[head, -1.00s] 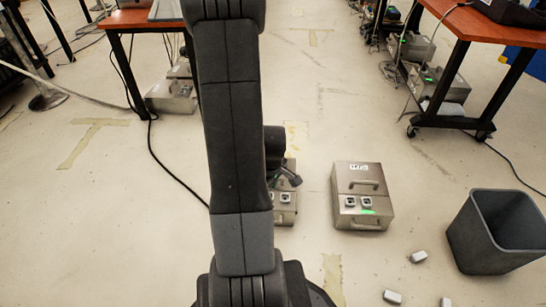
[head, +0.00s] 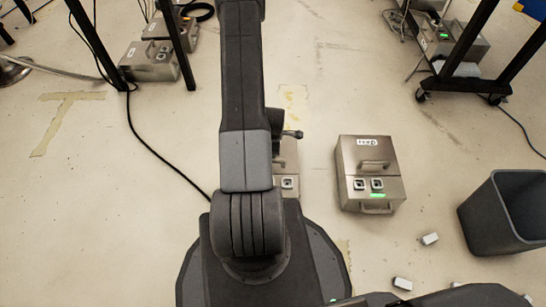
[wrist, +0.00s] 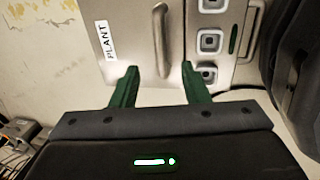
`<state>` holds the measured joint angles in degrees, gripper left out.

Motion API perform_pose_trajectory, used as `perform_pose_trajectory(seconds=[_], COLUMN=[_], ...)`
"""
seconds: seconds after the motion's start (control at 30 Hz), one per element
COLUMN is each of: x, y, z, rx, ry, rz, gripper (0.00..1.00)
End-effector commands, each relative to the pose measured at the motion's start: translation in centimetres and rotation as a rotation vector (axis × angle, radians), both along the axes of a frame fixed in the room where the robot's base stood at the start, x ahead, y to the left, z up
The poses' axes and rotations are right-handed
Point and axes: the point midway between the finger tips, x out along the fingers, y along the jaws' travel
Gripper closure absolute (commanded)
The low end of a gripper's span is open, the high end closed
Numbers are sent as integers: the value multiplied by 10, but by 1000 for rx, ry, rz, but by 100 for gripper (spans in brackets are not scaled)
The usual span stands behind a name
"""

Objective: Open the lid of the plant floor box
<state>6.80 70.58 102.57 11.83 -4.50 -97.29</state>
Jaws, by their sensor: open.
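The plant floor box is a grey metal box. In the wrist view its lid (wrist: 125,30) bears a PLANT label (wrist: 107,40) and a bar handle (wrist: 161,40), and looks shut. In the head view the box (head: 288,160) is mostly hidden behind my arm. My gripper (wrist: 158,71) has two green fingers, open and apart. In the picture, the handle's near end lies between the fingertips; whether they are level with it in depth, I cannot tell. In the head view my gripper is largely hidden by my arm.
A similar shut box (head: 370,170) with a green light stands to the right. A dark grey bin (head: 510,215) and small pale blocks (head: 430,239) lie farther right. A black cable (head: 150,150) runs along the floor at left. Table legs and more boxes (head: 150,62) stand behind.

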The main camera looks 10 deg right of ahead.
Motion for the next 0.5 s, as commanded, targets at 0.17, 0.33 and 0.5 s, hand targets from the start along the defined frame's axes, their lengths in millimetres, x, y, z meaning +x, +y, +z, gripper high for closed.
perform_pose_trajectory(seconds=[0.17,0.33,0.5], x=[7,14,19], y=[-1,-3,-4], z=[-45,-79,-102], rx=[0,0,0], ry=[2,2,1], rz=[0,0,-1], gripper=[59,59,59])
